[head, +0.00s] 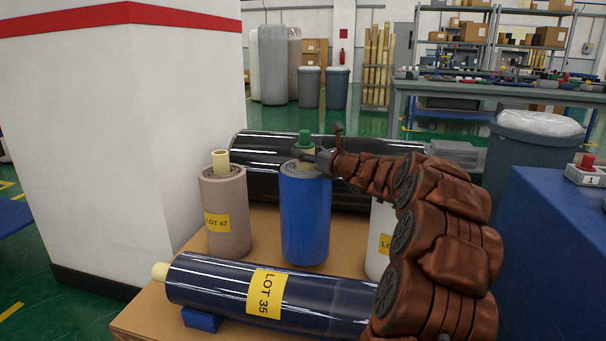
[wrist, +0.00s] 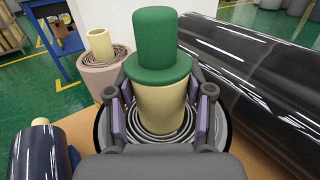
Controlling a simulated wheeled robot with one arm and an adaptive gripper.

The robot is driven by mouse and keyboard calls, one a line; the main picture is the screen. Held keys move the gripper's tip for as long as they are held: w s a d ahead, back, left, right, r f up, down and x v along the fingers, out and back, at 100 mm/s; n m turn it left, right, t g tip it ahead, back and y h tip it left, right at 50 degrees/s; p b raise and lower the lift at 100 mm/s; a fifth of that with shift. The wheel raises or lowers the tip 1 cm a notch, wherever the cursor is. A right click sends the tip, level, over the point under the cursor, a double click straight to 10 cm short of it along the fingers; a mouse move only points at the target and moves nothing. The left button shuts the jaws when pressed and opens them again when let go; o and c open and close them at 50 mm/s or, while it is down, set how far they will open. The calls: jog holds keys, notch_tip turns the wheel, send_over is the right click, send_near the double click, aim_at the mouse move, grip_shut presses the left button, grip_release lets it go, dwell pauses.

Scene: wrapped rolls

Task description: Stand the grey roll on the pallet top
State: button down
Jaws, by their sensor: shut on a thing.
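My gripper (head: 322,160) is shut on the cream core (wrist: 160,107) of the blue roll (head: 305,218), below a green plug (wrist: 160,45) set in the core. The blue roll is upright over the tan pallet top (head: 150,318); I cannot tell whether it touches it. A greyish-brown roll (head: 226,215) labelled LOT 47 stands upright to its left; it also shows in the wrist view (wrist: 103,75). A pale, whitish roll (head: 380,245) stands at the right, mostly hidden behind my arm. Which one is the grey roll is unclear.
A dark blue roll (head: 210,285) labelled LOT 35 lies across the front on a blue chock (head: 201,319). A large black roll (head: 265,165) lies behind the upright rolls. A white pillar (head: 125,150) is close on the left, a blue cabinet (head: 550,255) on the right.

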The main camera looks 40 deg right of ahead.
aim_at(312, 166)
jog(key=shift+f+b, duration=0.85)
jog(key=shift+f, duration=1.05)
jog(key=shift+c, duration=2.2)
grip_release()
jog(key=s+d+p, duration=0.1)
jog(key=s+p, duration=0.2)
jog(key=s, duration=0.9)
jog(key=shift+d, duration=0.3)
